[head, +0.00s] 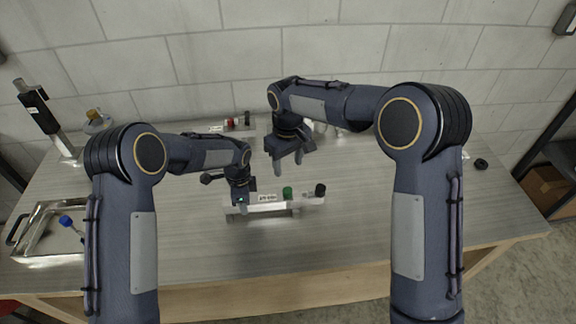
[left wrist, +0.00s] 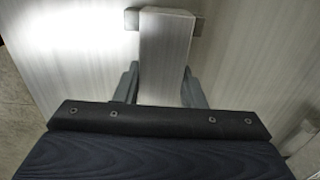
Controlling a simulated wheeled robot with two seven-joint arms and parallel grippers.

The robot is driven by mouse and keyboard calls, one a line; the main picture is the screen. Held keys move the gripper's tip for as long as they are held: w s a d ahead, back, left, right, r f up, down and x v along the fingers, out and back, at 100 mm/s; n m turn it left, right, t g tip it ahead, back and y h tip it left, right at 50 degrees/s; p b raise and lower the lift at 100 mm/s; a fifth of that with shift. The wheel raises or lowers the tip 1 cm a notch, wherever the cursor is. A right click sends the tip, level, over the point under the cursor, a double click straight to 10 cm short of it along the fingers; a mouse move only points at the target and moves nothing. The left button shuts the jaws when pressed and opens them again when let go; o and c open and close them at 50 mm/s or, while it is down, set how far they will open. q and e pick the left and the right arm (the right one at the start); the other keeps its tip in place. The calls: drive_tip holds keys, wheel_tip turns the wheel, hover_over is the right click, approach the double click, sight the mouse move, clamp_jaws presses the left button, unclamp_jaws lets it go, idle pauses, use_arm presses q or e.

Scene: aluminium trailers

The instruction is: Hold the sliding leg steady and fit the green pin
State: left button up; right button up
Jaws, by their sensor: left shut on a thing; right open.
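The sliding leg (head: 265,206) is a pale aluminium bar with a printed label, lying left to right near the front middle of the table. The green pin (head: 287,192) shows as a green head at the leg's upper edge; whether it is seated in a hole cannot be told. My left gripper (head: 241,207) is shut on the leg's left end. In the left wrist view the bar (left wrist: 165,60) lies between the fingers of my left gripper (left wrist: 160,90). My right gripper (head: 278,172) is open and empty, above the table behind the leg.
A black knob (head: 320,190) stands at the leg's right end. A metal tray (head: 48,258) with a blue-handled tool (head: 70,223) is at the left. A block with red and black pieces (head: 238,125) is at the back. A black ring (head: 480,163) lies right; the table's right side is mostly clear.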

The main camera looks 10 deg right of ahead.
use_arm(q)
drive_tip(key=o, duration=1.3)
